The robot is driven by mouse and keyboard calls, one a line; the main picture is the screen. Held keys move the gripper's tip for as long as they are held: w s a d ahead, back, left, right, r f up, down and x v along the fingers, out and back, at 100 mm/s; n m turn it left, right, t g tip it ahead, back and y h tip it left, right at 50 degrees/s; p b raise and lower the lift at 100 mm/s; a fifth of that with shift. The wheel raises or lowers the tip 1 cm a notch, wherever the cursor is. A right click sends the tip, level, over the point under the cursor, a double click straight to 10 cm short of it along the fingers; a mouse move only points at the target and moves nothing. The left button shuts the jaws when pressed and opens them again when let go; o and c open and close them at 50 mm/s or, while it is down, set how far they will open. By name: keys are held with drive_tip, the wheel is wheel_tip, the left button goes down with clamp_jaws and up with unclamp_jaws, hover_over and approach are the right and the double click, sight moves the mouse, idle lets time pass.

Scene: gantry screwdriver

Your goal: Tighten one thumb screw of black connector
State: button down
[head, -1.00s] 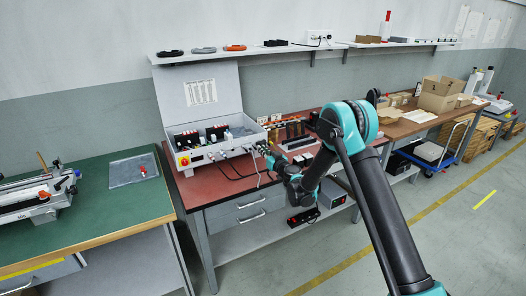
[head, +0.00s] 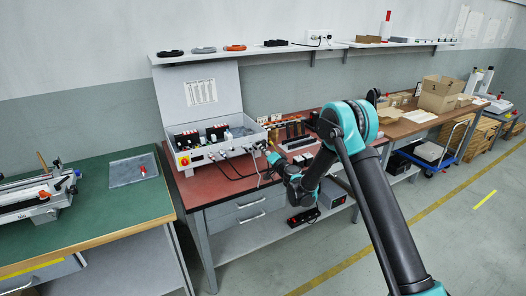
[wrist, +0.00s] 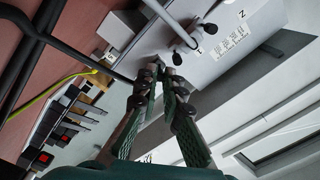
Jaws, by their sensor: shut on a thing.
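A grey control box (head: 205,158) with an open lid stands on the red-topped bench; its front panel carries cable connectors. In the wrist view a pale cable's connector (wrist: 187,43) sits on the box, with a dark thumb screw (wrist: 177,59) near my fingertips and another (wrist: 211,28) farther off. A black cable (wrist: 85,62) runs toward my fingers; the black connector is mostly hidden there. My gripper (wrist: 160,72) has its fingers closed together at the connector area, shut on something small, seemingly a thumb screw. In the head view my gripper (head: 269,155) is at the box's front right corner.
Right of the box are orange and black parts (head: 292,130). A yellow wire (wrist: 50,97) and black blocks with red parts (wrist: 40,158) show in the wrist view. The green table (head: 100,215) stands left.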

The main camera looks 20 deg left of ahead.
drive_tip(key=m, duration=0.4)
drive_tip(key=shift+m, duration=2.1)
drive_tip(key=c, duration=1.6)
unclamp_jaws()
drive_tip(key=shift+c, duration=0.2)
drive_tip(key=v, duration=1.2)
